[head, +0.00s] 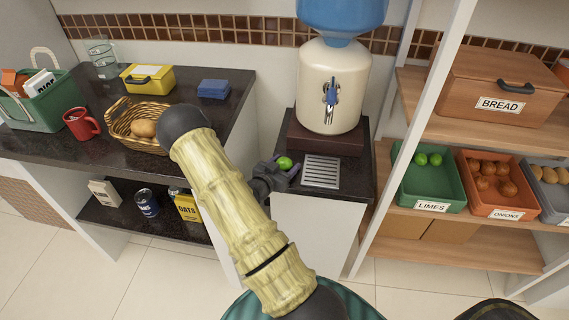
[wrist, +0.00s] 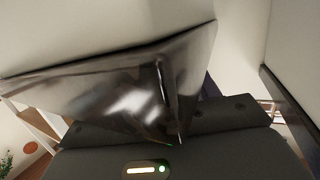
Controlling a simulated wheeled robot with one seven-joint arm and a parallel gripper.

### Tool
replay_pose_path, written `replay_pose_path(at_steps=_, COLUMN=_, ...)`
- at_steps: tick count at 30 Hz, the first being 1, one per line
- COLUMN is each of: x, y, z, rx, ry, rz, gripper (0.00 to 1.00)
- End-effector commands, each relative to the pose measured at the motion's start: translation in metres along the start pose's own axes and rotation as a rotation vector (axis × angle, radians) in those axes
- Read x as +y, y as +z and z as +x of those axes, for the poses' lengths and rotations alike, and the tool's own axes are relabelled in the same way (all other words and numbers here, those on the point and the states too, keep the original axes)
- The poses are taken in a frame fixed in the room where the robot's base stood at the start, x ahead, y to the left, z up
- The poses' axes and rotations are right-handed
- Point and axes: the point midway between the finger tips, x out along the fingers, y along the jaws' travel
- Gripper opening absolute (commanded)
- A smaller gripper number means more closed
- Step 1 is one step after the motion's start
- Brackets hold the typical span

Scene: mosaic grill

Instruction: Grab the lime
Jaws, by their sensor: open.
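A small green lime (head: 285,163) is at the left part of the dark stand top, beside the metal drip grate under the water dispenser. My gripper (head: 287,168) reaches in from the left at counter height. Its fingers are open, and the lime shows between or just beyond the fingertips; contact cannot be told. In the wrist view, the dark gripper body (wrist: 160,150) fills the bottom and a glossy dark surface covers the middle. The lime is not clearly visible there. Two more limes (head: 428,159) lie in the green bin labelled LIMES (head: 451,187).
The water dispenser (head: 333,85) stands behind the lime, with the drip grate (head: 321,171) to its right. A white shelf post (head: 410,130) is further right. The left counter holds a bread basket (head: 118,127), red mug (head: 81,123) and yellow box (head: 147,78).

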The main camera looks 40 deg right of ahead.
Motion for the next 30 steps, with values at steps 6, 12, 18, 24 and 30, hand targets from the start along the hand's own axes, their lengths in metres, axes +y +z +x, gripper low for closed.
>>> replay_pose_path(at_steps=6, x=-0.0002, y=0.0001, z=0.0004, rx=0.000, ry=0.000, rz=0.000, gripper=0.60)
replay_pose_path(at_steps=12, x=-0.0001, y=0.0000, z=0.0002, rx=0.000, ry=0.000, rz=0.000, gripper=0.60)
replay_pose_path(at_steps=18, x=-0.0001, y=0.0000, z=0.0002, rx=0.000, ry=0.000, rz=0.000, gripper=0.41)
replay_pose_path(at_steps=24, x=-0.0001, y=-0.0001, z=0.0002, rx=0.000, ry=0.000, rz=0.001, gripper=0.28)
replay_pose_path(at_steps=30, x=-0.0001, y=-0.0007, z=0.0001, rx=0.000, ry=0.000, rz=0.001, gripper=0.28)
